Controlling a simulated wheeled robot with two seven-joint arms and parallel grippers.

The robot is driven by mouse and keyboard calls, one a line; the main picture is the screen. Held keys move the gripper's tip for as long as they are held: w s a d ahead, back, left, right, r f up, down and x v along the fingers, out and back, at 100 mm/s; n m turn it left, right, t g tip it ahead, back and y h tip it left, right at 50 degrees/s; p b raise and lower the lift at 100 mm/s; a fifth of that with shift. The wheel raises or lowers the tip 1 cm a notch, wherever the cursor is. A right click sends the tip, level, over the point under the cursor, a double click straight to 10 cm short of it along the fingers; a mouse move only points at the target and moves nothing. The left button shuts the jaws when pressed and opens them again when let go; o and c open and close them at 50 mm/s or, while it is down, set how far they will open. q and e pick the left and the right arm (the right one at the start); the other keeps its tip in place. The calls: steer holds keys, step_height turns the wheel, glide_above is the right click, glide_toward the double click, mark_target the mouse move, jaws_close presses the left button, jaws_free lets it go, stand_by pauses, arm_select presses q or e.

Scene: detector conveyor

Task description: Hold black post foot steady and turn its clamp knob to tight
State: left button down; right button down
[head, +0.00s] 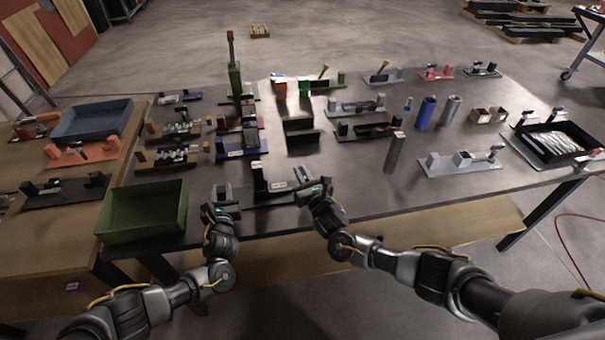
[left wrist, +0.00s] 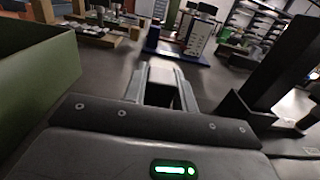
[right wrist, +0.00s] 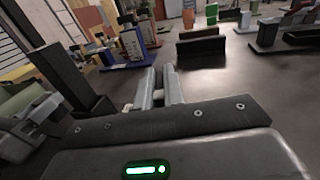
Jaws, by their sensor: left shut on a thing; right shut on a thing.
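The black post foot (head: 260,181) stands near the table's front edge, its upright post at the left end of a low dark base. It also shows at the right of the left wrist view (left wrist: 284,66) and at the left of the right wrist view (right wrist: 68,75). My left gripper (head: 222,190) is at the foot's left side, its fingers a little apart; what lies between them is mostly hidden. My right gripper (head: 303,175) is at the base's right end, its fingers nearly together at the clamp end. The knob is hidden between these fingers.
A green tray (head: 143,212) stands close to the left of my left gripper. A blue-based fixture (head: 238,146) and dark blocks (head: 301,137) lie behind the foot. A tall dark cylinder (head: 394,153) stands to the right. The table between it and my right gripper is clear.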

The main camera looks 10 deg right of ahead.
steer(key=shift+m+t+h, duration=0.3)
steer(key=shift+m+h, duration=0.9)
steer(key=shift+h, duration=0.7)
steer(key=c, duration=1.5)
jaws_free()
steer(key=s, duration=1.2)
steer(key=shift+d, duration=0.3)
arm_select(q)
steer(key=c, duration=1)
jaws_free()
steer(key=shift+c, duration=0.2)
